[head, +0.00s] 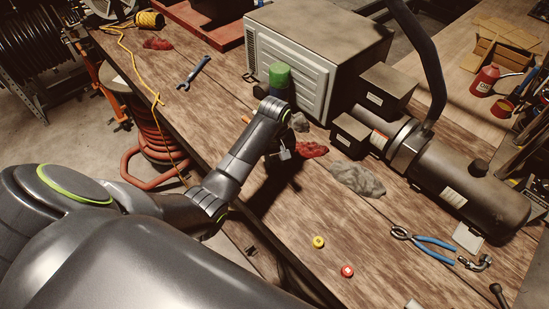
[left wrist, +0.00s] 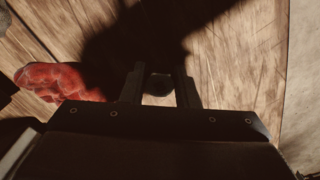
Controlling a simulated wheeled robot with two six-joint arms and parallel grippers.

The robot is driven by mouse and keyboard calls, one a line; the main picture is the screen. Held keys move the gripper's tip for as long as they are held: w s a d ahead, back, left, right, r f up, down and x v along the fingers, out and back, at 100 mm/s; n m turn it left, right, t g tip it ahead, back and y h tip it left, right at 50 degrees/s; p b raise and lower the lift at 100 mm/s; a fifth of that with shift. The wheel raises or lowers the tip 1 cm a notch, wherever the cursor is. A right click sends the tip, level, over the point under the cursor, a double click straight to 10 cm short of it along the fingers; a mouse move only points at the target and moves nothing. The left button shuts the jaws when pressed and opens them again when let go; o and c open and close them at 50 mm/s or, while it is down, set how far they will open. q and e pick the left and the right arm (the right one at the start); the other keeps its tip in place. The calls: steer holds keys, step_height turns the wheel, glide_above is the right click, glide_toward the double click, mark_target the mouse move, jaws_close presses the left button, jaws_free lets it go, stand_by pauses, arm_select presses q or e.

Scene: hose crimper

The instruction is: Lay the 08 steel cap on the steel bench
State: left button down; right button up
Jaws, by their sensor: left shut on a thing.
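My left gripper (head: 284,153) hangs over the wood-topped bench (head: 225,115), left of a red rag. In the left wrist view the two fingers of my left gripper (left wrist: 159,88) are shut on a small dark round cap (left wrist: 158,86). Its marking cannot be read, and the gripper mostly hides it in the head view. Bare wood and a dark shadow lie beneath it. A yellow cap (head: 318,242) and a red cap (head: 347,271) lie on the bench nearer the front. No clearly steel-topped bench shows. My right gripper is not in view.
A red rag (head: 311,149) and a grey rag (head: 357,180) lie near the gripper. A large beige machine (head: 318,50) and a dark cylindrical machine (head: 455,178) stand behind. Blue-handled pliers (head: 430,243) lie at right. Bare wood is free around the loose caps.

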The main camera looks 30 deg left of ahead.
arm_select(q)
steer(key=shift+f, duration=0.5)
steer(key=c, duration=1)
jaws_free()
steer(key=shift+c, duration=0.2)
